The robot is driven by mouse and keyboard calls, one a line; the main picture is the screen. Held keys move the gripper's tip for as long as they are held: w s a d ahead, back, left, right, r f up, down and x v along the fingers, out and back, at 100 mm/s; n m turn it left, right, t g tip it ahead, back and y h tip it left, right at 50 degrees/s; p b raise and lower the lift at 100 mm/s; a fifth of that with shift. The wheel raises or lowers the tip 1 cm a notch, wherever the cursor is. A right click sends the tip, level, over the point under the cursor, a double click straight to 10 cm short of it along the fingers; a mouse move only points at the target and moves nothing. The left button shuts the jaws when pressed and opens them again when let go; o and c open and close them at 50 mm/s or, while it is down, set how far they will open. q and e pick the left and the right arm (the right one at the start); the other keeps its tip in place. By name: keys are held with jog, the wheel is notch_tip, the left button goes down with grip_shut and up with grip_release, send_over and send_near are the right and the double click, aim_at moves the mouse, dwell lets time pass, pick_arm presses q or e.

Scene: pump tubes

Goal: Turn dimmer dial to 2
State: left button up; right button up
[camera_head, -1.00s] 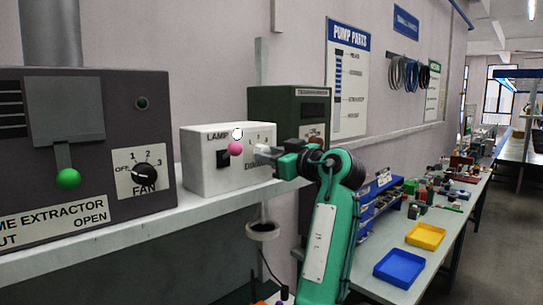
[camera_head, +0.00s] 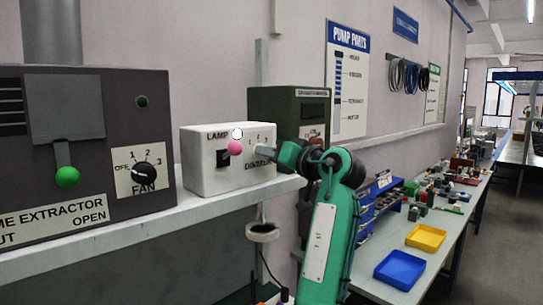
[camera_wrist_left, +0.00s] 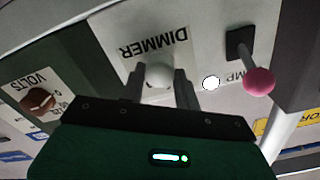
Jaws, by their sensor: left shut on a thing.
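The white box (camera_head: 208,178) with the LAMP and DIMMER labels stands on the shelf. My left gripper (camera_head: 264,151) is at the right part of its front face, over the dimmer. In the left wrist view the pale round dimmer dial (camera_wrist_left: 158,75) sits between the two fingers of my left gripper (camera_wrist_left: 160,86), which is shut on it. The DIMMER lettering shows upside down beyond the dial. The fingers cover part of the dial and its scale, and I cannot read where it points. My right gripper is not in view.
A pink-tipped lamp lever (camera_head: 235,148) and a white round spot (camera_head: 238,133) are close left of my gripper. A dark extractor box (camera_head: 90,100) with a fan dial (camera_head: 143,172) stands left. A green box (camera_head: 275,101) stands behind. The shelf (camera_head: 130,232) edge runs below.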

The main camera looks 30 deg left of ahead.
pick_arm(q)
jog(key=shift+r+m, duration=0.1)
jog(key=shift+m, duration=0.5)
jog(key=o, duration=1)
jog(key=b+v, duration=0.5)
jog(key=v, duration=0.8)
jog(key=shift+s+d, duration=0.1)
jog(key=shift+d, duration=0.25)
